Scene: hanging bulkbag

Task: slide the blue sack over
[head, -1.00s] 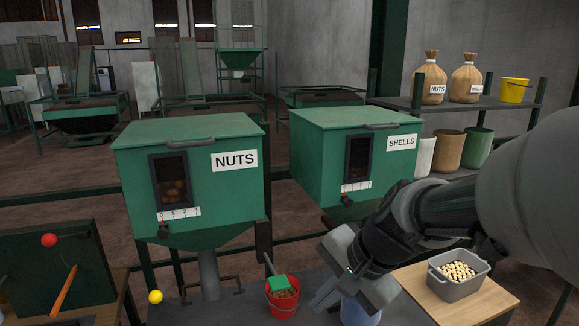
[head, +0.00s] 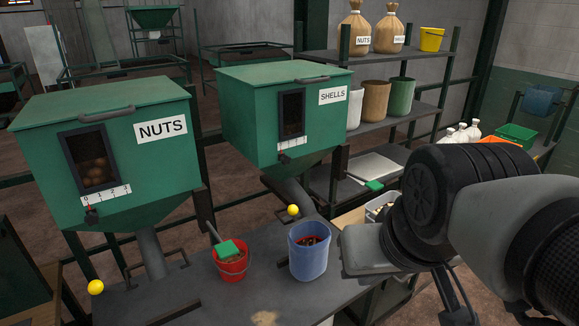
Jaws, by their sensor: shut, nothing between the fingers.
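The blue sack (head: 308,262), round and open-topped with dark brown bits inside, stands upright on the grey bench below the SHELLS hopper (head: 285,118). My gripper (head: 347,250) is shut and empty, just right of the sack. Its grey fingers are close to the sack's right side; I cannot tell whether they touch. The sack's right and far outside is partly hidden.
A red bucket (head: 231,264) with a green scoop (head: 226,248) stands left of the sack. A yellow ball (head: 293,210) is behind the sack. The NUTS hopper (head: 110,150) is at left. The bench front is mostly clear, with a tan patch (head: 264,318).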

